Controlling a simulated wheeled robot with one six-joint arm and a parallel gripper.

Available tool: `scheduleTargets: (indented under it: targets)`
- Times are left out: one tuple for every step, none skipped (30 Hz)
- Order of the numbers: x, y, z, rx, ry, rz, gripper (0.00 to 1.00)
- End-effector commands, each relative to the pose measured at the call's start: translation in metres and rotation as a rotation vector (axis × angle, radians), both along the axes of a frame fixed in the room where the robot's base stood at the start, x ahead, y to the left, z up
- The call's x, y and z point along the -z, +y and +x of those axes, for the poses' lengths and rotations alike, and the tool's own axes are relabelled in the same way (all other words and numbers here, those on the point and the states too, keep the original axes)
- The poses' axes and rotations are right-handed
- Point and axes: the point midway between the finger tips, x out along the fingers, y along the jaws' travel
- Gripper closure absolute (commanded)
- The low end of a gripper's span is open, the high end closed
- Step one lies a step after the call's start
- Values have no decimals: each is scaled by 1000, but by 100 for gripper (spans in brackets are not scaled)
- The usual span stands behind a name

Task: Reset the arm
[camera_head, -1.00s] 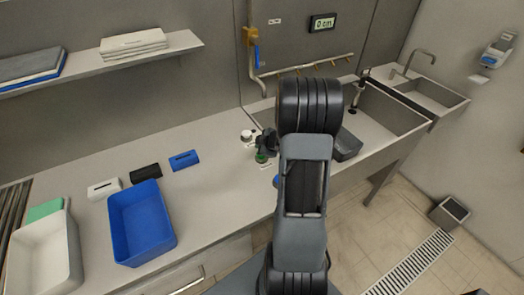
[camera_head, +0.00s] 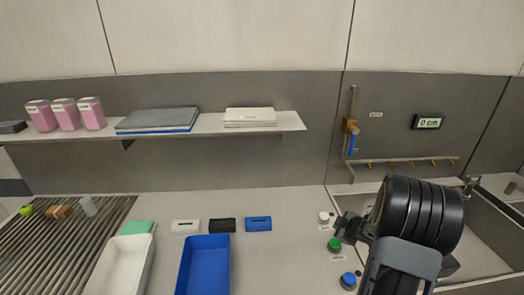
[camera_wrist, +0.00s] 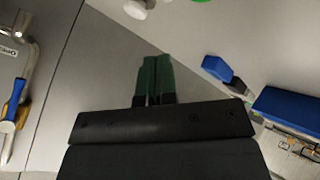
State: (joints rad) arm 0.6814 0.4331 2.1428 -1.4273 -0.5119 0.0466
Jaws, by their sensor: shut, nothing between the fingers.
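My arm shows at the lower right of the head view, with its dark ribbed joint over the sink edge. My gripper (camera_head: 350,228) is small and dark there, beside the green knob, and its fingertips are hard to make out. In the wrist view my gripper (camera_wrist: 155,62) shows two dark green fingers lying together, shut, with nothing between them. A white knob (camera_head: 323,217), a green knob (camera_head: 334,244) and a blue knob (camera_head: 348,280) stand on the counter near the arm.
A blue bin (camera_head: 204,262) and a white bin (camera_head: 121,262) stand on the counter, with small white, black and blue boxes behind. A shelf (camera_head: 290,121) holds folded stacks and pink containers. A sink (camera_head: 485,250) lies right of the arm. Counter between the blue bin and knobs is clear.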

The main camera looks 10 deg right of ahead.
Motion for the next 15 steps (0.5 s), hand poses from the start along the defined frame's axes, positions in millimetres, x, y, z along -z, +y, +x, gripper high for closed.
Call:
scheduleTargets:
  targets:
    - [1, -2, -1, 6, 8, -8, 100]
    - [2, -4, -2, 18, 17, -16, 100]
    - [4, -9, -4, 44, 31, -27, 100]
    - [6, -13, -6, 75, 46, -34, 100]
    - [9, -19, -10, 116, 66, -42, 100]
    - [15, -26, -17, 186, 101, -48, 100]
    - [19, -32, -25, 249, 132, -52, 100]
    - [19, -39, -33, 319, 159, -58, 100]
    - [15, -45, -44, 419, 193, -64, 100]
    - [9, -47, -52, 493, 218, -67, 100]
    - [2, -47, -60, 565, 242, -68, 100]
    - [-8, -42, -70, 653, 273, -61, 100]
    - [-17, -35, -77, 716, 296, -51, 100]
    - [-26, -26, -85, 774, 318, -36, 100]
    - [-38, -12, -95, 842, 346, -9, 100]
